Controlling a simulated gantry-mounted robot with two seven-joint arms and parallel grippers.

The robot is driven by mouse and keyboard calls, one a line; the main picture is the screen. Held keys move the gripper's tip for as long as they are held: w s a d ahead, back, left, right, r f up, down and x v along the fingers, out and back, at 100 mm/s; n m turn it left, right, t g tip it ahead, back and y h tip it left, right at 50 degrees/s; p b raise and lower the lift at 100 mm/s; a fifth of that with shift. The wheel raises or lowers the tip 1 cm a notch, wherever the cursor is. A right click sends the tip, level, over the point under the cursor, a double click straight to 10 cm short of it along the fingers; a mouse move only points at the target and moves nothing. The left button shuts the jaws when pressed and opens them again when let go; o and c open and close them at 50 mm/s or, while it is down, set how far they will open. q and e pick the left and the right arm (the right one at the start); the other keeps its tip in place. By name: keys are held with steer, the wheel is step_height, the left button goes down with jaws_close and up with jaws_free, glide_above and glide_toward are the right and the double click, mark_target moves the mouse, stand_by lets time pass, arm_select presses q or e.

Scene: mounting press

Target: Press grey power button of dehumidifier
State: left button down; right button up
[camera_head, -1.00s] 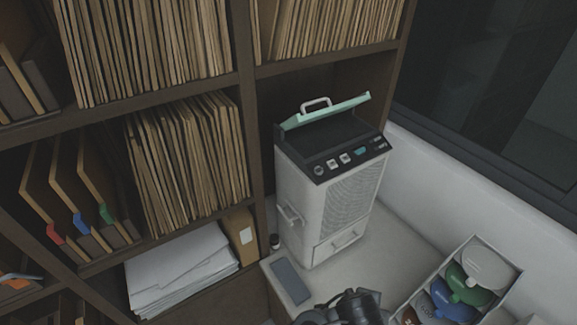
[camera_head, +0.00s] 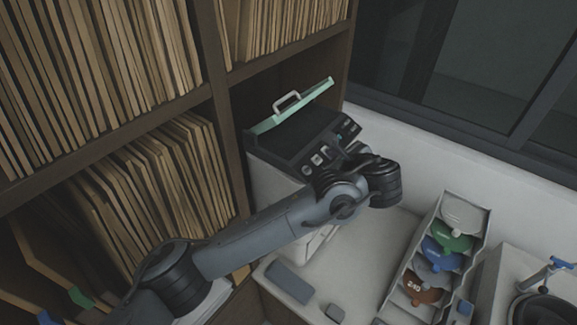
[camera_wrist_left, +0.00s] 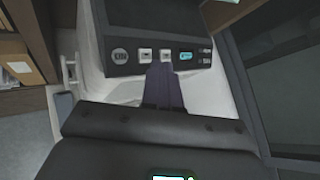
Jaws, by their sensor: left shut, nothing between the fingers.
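The dehumidifier (camera_head: 266,185) is a white box with its pale green lid (camera_head: 300,108) tilted open. Its dark control panel (camera_head: 306,158) slopes along the top front edge. I cannot tell which is the power button. My left gripper (camera_wrist_left: 162,68) is shut and empty, its tips just below the right square button; contact is unclear. My left arm hides the dehumidifier's front.
A shelf with folders (camera_head: 190,180) stands close on the left. A flat grey pad (camera_head: 289,282) lies at the counter's front edge.

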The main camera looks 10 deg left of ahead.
arm_select(q)
steer(key=shift+w+a+r+y, duration=0.15)
steer(key=shift+w+a+r, duration=0.05)
steer(key=shift+a+r, duration=0.25)
steer(key=shift+w+a+r+y, duration=0.2)
steer(key=shift+a+r, duration=0.1)
steer(key=shift+r, duration=0.15)
arm_select(e)
steer(key=shift+w+a, duration=0.1)
steer(key=shift+a, duration=0.3)
arm_select(q)
steer(key=shift+f, duration=0.15)
arm_select(e)
steer(key=shift+f, duration=0.1)
arm_select(q)
steer(key=b, duration=0.5)
glide_above(307, 170)
steer(key=s+d, duration=0.2)
steer(key=d, duration=0.1)
step_height(307, 170, down, 6)
steer(key=shift+w+a+f, duration=0.1)
steer(key=shift+a+f, duration=0.55)
steer(key=shift+f, duration=0.2)
arm_select(e)
step_height(307, 170, down, 5)
steer(key=shift+f, duration=0.15)
steer(key=shift+a, duration=0.1)
arm_select(q)
steer(key=shift+w+a+f, duration=0.1)
steer(key=shift+f, duration=0.1)
